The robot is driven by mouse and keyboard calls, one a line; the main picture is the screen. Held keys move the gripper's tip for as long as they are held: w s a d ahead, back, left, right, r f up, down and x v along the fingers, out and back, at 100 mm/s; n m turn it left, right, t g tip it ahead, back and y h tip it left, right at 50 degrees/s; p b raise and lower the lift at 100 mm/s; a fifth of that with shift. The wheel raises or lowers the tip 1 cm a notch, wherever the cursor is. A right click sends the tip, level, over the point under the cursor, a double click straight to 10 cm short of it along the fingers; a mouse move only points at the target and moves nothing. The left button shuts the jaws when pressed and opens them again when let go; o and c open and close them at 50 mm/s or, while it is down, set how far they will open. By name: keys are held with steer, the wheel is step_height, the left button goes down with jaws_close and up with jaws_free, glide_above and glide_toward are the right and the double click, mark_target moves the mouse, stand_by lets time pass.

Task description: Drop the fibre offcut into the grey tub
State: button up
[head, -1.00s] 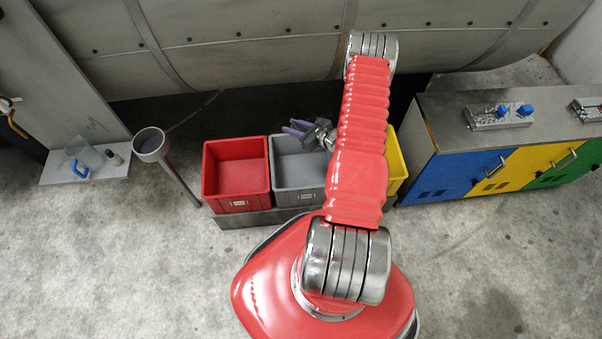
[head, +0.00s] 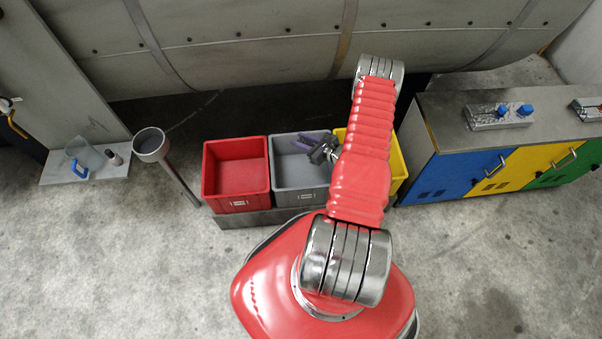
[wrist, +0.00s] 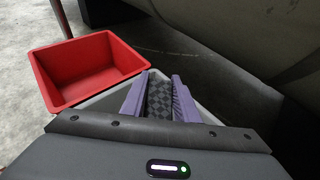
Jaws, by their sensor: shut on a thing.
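My gripper (head: 308,140) is over the back part of the grey tub (head: 298,180) in the head view, its purple fingers pointing left. In the wrist view my gripper (wrist: 159,80) is shut on the fibre offcut (wrist: 160,98), a dark piece with a checkered weave between the two purple fingers. Part of the grey tub (wrist: 105,101) shows below and beside the fingers. The gripper hides most of its inside in the wrist view. The offcut is too small to make out in the head view.
A red tub (head: 236,178) stands directly left of the grey one, and a yellow tub (head: 398,165) to its right, partly behind my arm. A post with a cup-like top (head: 150,145) stands further left. A cabinet with coloured doors (head: 495,172) is at right.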

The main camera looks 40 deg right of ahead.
steer(key=shift+f, duration=2.3)
steer(key=o, duration=1.1)
steer(key=v, duration=1.4)
steer(key=shift+f, duration=0.15)
